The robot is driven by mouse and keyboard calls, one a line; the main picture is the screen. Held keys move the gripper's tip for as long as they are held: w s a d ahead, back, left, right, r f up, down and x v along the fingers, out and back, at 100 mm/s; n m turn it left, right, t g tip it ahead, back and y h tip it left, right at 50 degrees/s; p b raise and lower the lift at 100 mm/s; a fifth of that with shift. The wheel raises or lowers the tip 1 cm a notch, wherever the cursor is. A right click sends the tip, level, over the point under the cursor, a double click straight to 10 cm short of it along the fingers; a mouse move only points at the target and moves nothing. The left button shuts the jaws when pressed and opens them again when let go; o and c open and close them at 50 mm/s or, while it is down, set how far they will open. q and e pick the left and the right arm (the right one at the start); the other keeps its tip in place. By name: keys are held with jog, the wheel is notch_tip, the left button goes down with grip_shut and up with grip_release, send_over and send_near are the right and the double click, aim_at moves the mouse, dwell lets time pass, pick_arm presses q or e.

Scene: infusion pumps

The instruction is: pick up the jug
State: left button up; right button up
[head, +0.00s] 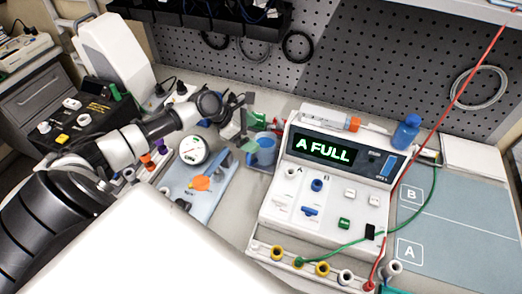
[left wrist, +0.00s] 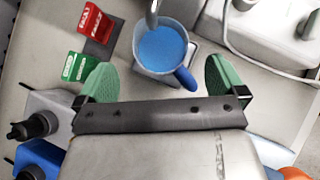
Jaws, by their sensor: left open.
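The jug (head: 266,149) is a small clear cup with blue liquid and a blue handle, standing behind and left of the white pump unit (head: 318,185). In the left wrist view the jug (left wrist: 160,47) is upright under a grey spout, its blue handle (left wrist: 186,78) pointing down and right. My left gripper (head: 248,128) is just left of the jug in the head view. In the left wrist view my left gripper (left wrist: 161,85) has its green fingertips wide apart, with the jug beyond and between them, not gripped. My right gripper is not in view.
A red tag (left wrist: 93,24) and a green tag (left wrist: 80,67) stand left of the jug. The pump unit shows "A FULL". A blue bottle (head: 406,131) stands behind it. A red cord (head: 440,115) and green cable cross at right. A gauge (head: 194,149) sits on a board at left.

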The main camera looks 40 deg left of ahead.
aim_at(263, 138)
pick_arm(q)
jog(key=p+x, duration=0.1)
jog(key=x, duration=0.4)
jog(key=shift+d, duration=0.1)
jog(key=shift+c, duration=0.5)
jog(key=c, duration=1.1)
jog(key=shift+r, duration=0.5)
jog(key=s+d+b, duration=0.1)
jog(key=s+d, duration=0.1)
jog(key=s, duration=0.6)
notch_tip(263, 138, up, 14)
jog(key=shift+w+a+b, duration=0.1)
jog(key=shift+b, duration=0.45)
